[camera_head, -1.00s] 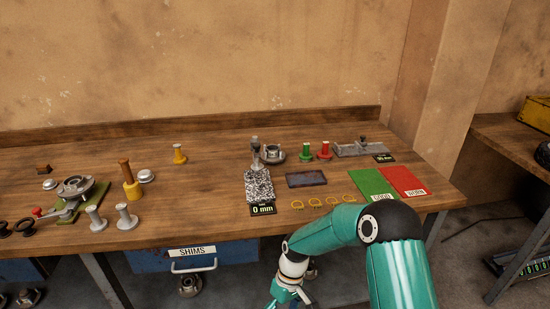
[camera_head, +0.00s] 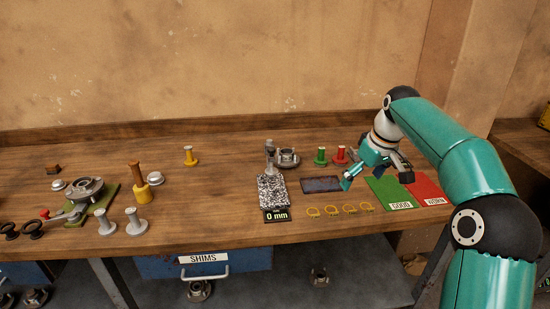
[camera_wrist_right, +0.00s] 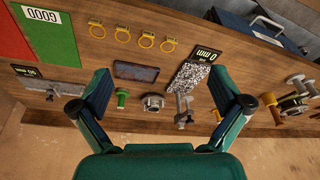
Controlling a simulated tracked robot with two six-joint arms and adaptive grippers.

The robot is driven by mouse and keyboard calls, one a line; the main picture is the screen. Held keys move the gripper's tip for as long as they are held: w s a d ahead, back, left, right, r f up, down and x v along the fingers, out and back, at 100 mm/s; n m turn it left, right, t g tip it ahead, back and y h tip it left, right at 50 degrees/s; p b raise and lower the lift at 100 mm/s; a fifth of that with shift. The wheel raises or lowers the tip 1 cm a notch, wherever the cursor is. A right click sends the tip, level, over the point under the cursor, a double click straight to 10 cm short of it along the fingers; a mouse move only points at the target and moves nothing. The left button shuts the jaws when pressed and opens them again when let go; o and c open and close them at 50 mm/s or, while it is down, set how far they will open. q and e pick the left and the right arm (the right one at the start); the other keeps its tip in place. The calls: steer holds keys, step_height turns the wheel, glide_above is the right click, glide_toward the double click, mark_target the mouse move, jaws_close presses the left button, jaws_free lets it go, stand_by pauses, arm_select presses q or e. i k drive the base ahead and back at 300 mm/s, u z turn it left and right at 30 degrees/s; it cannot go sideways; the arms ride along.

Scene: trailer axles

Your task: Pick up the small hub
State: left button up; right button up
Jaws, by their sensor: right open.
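A grey metal hub (camera_head: 287,157) stands at the back of the bench, just behind and right of the dial stand; it also shows in the right wrist view (camera_wrist_right: 153,102). Another hub (camera_head: 86,187) sits on a green fixture at the left, and hubs (camera_head: 200,290) (camera_head: 319,277) lie on the lower shelf. I cannot tell for certain which is the small hub. My right gripper (camera_head: 376,178) is open and empty above the bench, right of the back hub and apart from it. In the wrist view the back hub shows between its spread fingers. My left gripper is not in view.
The speckled plate (camera_head: 272,192) with its stand (camera_head: 270,155) is close to the back hub. Green (camera_head: 320,157) and red (camera_head: 341,154) plugs stand to its right. A dark tray (camera_head: 321,185), yellow rings (camera_head: 331,211) and a green mat (camera_head: 390,192) lie in front.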

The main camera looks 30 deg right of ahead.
mark_target(286, 158)
steer(key=i, duration=1.35)
steer(key=z, duration=0.05)
